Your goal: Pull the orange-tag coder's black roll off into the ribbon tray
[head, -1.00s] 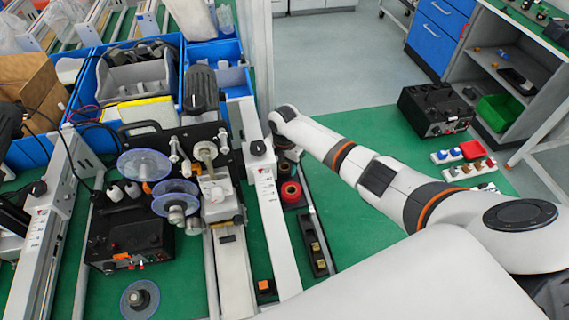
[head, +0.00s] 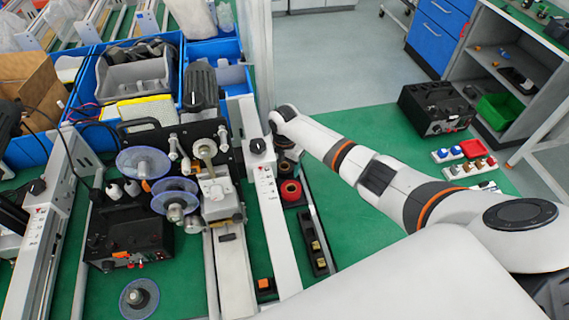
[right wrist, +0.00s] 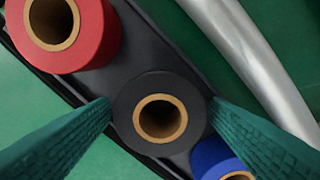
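The black roll (right wrist: 160,118), with a tan core, stands on end in the black ribbon tray (right wrist: 150,47), between a red roll (right wrist: 70,30) and a blue roll (right wrist: 213,163). My right gripper (right wrist: 160,104) has one green ribbed finger on each side of the black roll and looks open, with narrow gaps. In the head view it is mostly hidden under my wrist, just beyond the red roll (head: 290,191). The coder (head: 217,192) with clear blue spool discs stands left of it. My left gripper is out of view.
A long white rail (head: 275,225) runs between coder and ribbon tray. A narrow black tray (head: 314,240) with small yellowish parts lies in front of the rolls. A black control box (head: 130,240) is at left.

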